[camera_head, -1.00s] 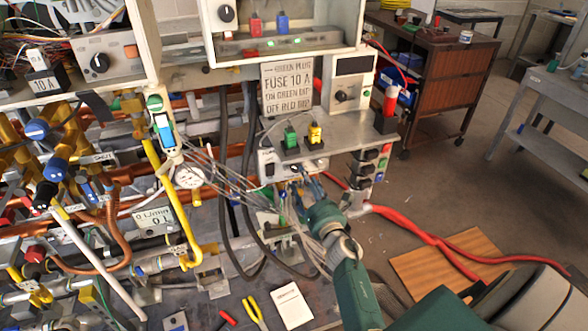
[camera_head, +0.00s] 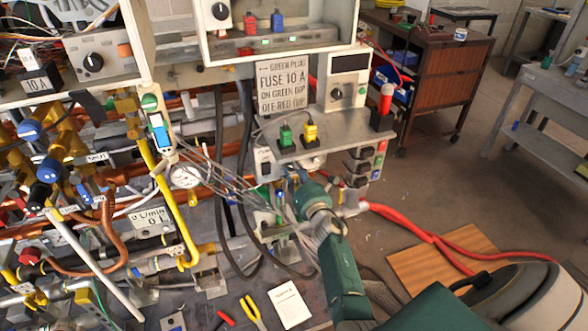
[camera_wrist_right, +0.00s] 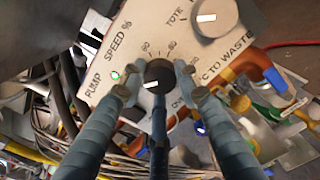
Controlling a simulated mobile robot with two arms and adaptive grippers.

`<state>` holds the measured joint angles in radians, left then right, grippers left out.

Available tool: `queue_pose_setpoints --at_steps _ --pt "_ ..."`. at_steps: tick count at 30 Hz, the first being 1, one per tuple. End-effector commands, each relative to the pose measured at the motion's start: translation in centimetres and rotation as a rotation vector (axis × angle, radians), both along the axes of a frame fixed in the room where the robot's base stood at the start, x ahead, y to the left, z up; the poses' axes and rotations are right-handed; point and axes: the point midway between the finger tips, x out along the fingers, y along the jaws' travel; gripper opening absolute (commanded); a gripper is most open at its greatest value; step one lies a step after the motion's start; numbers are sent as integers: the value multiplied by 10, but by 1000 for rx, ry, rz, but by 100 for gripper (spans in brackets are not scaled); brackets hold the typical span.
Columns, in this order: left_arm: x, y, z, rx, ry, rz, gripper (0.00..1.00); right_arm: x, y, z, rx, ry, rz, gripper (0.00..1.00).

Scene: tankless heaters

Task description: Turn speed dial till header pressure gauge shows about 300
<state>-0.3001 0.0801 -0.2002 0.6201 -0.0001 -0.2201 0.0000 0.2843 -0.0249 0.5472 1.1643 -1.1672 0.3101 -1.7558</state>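The speed dial (camera_wrist_right: 158,75) is a small black knob with a white pointer mark. It sits on a pale panel (camera_wrist_right: 120,50) lettered PUMP and SPEED %, with a lit green lamp beside it. My right gripper (camera_wrist_right: 159,95) has its fingers spread around the dial in the right wrist view, with gaps showing at its sides. In the head view my right gripper (camera_head: 297,180) is at the front of the box under the shelf, its fingertips hard to make out. A round white gauge (camera_head: 187,176) stands to the left among the pipes; its reading is too small to tell. My left gripper is out of view.
A second, white knob (camera_wrist_right: 210,15) is close by on the panel. Loose thin wires (camera_head: 225,180) hang left of my right gripper. A shelf (camera_head: 330,130) with green and yellow plugs is above it. A red hose (camera_head: 420,232) runs along the right.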

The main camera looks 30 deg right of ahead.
Motion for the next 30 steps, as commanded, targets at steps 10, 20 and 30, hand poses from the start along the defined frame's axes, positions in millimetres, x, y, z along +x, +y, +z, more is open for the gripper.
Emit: queue_pose_setpoints --at_steps 10,20,30 --pt "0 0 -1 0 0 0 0 -1 0 -1 45 -10 0 6" --pt "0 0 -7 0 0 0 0 -1 0 -2 263 -62 1 6" --pt "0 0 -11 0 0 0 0 -1 0 -2 577 -137 1 6"
